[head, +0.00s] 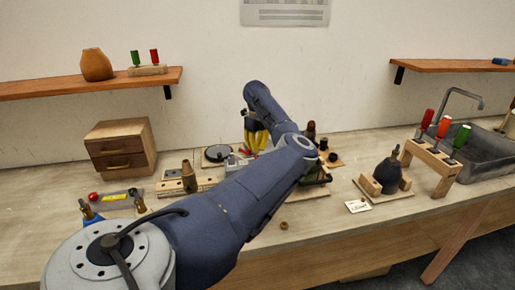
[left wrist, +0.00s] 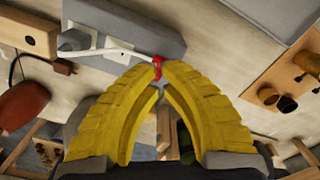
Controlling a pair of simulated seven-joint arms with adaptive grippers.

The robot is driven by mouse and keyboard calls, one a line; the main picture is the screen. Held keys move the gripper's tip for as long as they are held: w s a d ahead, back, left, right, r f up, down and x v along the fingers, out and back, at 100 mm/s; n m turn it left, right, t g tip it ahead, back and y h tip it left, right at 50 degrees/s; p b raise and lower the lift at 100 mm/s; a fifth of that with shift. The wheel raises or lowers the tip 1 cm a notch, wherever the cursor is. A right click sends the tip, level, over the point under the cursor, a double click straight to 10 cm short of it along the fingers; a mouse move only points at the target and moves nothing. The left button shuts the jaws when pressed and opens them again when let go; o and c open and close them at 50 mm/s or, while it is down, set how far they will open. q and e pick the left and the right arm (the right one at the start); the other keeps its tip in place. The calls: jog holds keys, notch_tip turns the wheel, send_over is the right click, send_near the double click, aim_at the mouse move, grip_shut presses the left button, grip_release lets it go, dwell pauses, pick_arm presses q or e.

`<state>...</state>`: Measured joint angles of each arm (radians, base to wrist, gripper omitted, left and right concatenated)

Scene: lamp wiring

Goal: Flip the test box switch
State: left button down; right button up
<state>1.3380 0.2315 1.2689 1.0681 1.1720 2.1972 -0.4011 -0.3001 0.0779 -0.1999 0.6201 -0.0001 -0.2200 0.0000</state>
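My left gripper (head: 257,147) reaches over the middle of the bench, pointing down, partly behind my own arm. In the left wrist view its yellow fingers (left wrist: 159,75) come almost together at the tips. A small red piece (left wrist: 157,63), which looks like the switch lever, shows at and between the tips. I cannot tell whether it is pinched or only touched. The grey test box (left wrist: 140,22) lies just beyond the tips, with a white strip or cable along its near side. In the head view a grey box (head: 236,161) shows beside the fingers, mostly hidden. My right gripper is not in view.
A wooden block with a brown cone (head: 188,178) stands left of the gripper. A dark bulb shape (head: 389,173) on a wooden base and a screwdriver rack (head: 432,163) stand to the right. A small drawer chest (head: 120,150) is at the back left. The front bench is mostly clear.

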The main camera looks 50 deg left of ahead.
aim_at(257, 156)
pick_arm(q)
jog(key=shift+f, duration=1.95)
dwell(1.1)
jog(key=shift+r, duration=3.55)
